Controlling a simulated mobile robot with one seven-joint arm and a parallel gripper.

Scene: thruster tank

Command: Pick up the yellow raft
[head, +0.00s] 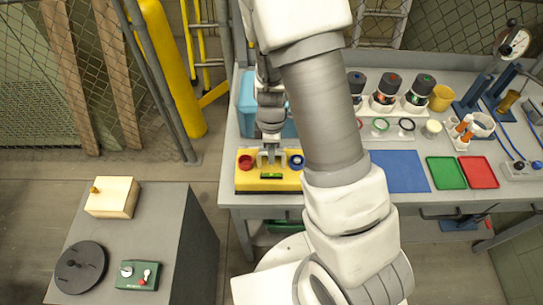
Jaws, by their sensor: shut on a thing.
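The yellow raft (254,185) is a flat yellow block at the front left edge of the grey workbench. It carries a red ring (245,162) at its left, a blue ring (296,161) at its right and a small green piece at its front middle. My gripper (271,160) points down at the middle of the raft and is shut on it, between the two rings. What exactly the fingertips grip is too small to tell. I cannot tell whether the raft is clear of the bench top. My arm hides part of the bench to the right.
A light blue bin (248,105) stands behind the raft. Blue, green (446,173) and red (479,172) mats lie to the right, with several dark-topped jars (384,93) behind. A lower grey cabinet (185,235) at left holds a wooden box, black disc and green switch box.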

